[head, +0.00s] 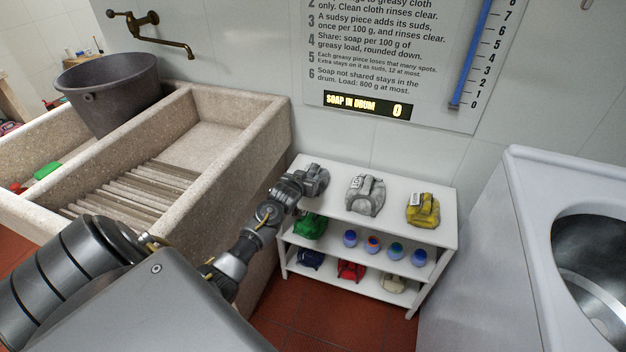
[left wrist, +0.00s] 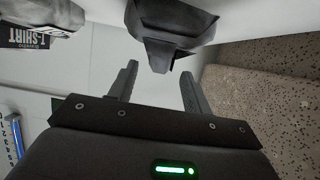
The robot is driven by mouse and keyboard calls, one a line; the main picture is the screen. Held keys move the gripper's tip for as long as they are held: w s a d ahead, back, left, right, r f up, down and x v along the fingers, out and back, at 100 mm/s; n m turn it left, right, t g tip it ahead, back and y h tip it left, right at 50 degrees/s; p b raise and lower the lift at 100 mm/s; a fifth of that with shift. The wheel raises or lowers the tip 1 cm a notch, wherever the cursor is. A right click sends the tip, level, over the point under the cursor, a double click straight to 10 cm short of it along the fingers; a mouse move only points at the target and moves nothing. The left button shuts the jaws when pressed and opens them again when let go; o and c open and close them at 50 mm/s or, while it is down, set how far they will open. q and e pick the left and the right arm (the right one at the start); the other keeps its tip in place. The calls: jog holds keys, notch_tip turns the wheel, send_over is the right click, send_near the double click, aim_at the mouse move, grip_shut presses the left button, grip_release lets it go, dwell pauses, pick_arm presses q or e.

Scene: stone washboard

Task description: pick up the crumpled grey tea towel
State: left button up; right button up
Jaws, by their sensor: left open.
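A dark grey crumpled cloth (head: 318,177), which I take for the tea towel, lies at the left end of the white shelf's top board, partly hidden by my left gripper (head: 303,181). In the left wrist view the cloth (left wrist: 172,22) is just beyond the fingertips, roughly in line with the gap between them. The arm reaches in from the lower left. My right gripper is not in view.
A pale grey bundle (head: 365,195), labelled T-shirt in the wrist view (left wrist: 35,22), and a yellow bundle (head: 423,210) share the top board. Lower boards hold a green bundle (head: 311,226) and several bottles. The stone sink (head: 272,125) stands close left; a white machine (head: 480,250) stands right.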

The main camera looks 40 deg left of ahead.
pick_arm(q)
jog(key=shift+w+a+f, duration=0.15)
jog(key=shift+w, duration=0.25)
jog(key=b+x, duration=0.1)
jog(key=x, duration=0.3)
jog(key=shift+w+f, duration=0.1)
jog(key=shift+f, duration=0.05)
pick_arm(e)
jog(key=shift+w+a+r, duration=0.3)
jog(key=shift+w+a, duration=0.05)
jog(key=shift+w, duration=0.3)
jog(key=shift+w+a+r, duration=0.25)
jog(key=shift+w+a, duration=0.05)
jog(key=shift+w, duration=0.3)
pick_arm(q)
grip_shut()
